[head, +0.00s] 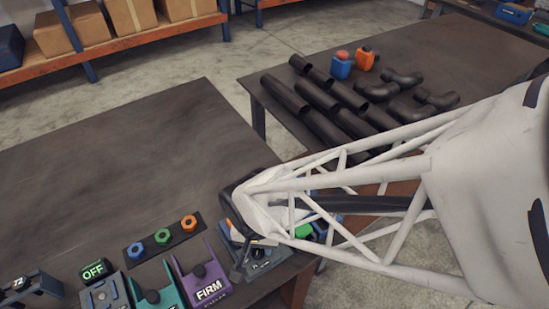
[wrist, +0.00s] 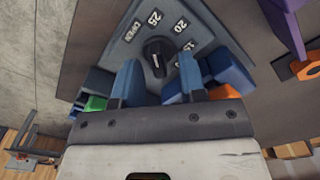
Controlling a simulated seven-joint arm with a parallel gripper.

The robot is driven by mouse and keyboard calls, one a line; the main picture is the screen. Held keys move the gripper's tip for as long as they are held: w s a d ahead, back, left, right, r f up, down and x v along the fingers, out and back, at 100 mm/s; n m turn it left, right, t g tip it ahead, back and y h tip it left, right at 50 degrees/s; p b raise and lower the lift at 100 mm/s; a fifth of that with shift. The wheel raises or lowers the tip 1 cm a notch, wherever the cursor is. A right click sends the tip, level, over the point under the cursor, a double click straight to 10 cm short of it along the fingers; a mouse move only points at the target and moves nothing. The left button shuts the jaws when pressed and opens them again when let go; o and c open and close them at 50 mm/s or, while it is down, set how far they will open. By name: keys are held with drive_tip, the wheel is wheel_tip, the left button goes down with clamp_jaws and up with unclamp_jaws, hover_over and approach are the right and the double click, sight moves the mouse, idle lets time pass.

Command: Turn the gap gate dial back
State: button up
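The gap gate dial is a black round knob (wrist: 157,56) on a grey plate (wrist: 128,52) marked OPEN, 25, 20, 15 and a further, partly hidden number. A pale pointer line shows on the knob, but I cannot tell exactly which mark it faces. My gripper (wrist: 160,68) has its two blue fingers apart, one to each side of the knob's near edge, with nothing held between them. I cannot tell whether they touch the knob. In the head view my arm covers most of the plate (head: 262,266), and the knob is not clear there.
Black pipes (head: 325,100) lie on the other table. The table's left rear is clear.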

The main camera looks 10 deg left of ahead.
clamp_jaws()
drive_tip(key=shift+n, duration=0.4)
drive_tip(key=n, duration=0.3)
drive_tip(key=shift+a, duration=0.15)
drive_tip(key=shift+s+a+n, duration=0.15)
drive_tip(key=shift+n, duration=1.95)
unclamp_jaws()
